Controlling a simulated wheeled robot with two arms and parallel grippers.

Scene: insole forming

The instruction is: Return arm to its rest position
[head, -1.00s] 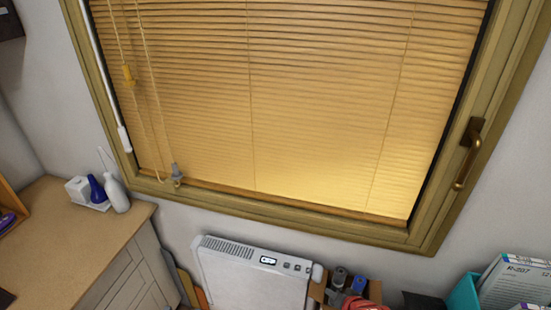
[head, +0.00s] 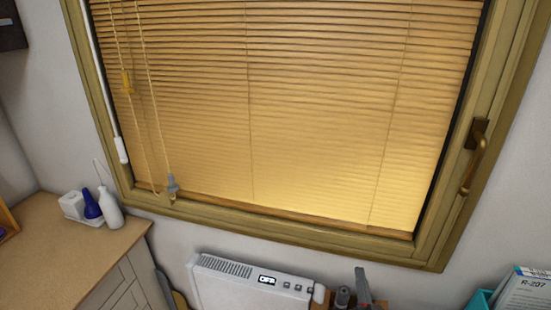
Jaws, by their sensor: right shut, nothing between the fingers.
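The rest of my right arm is out of the picture. My left gripper is not in view.
A window with a lowered yellow blind (head: 290,120) fills most of the view. A white heater (head: 225,280) with a display stands below it. A wooden cabinet (head: 60,250) holds several bottles at left. A teal box (head: 478,300) is at bottom right.

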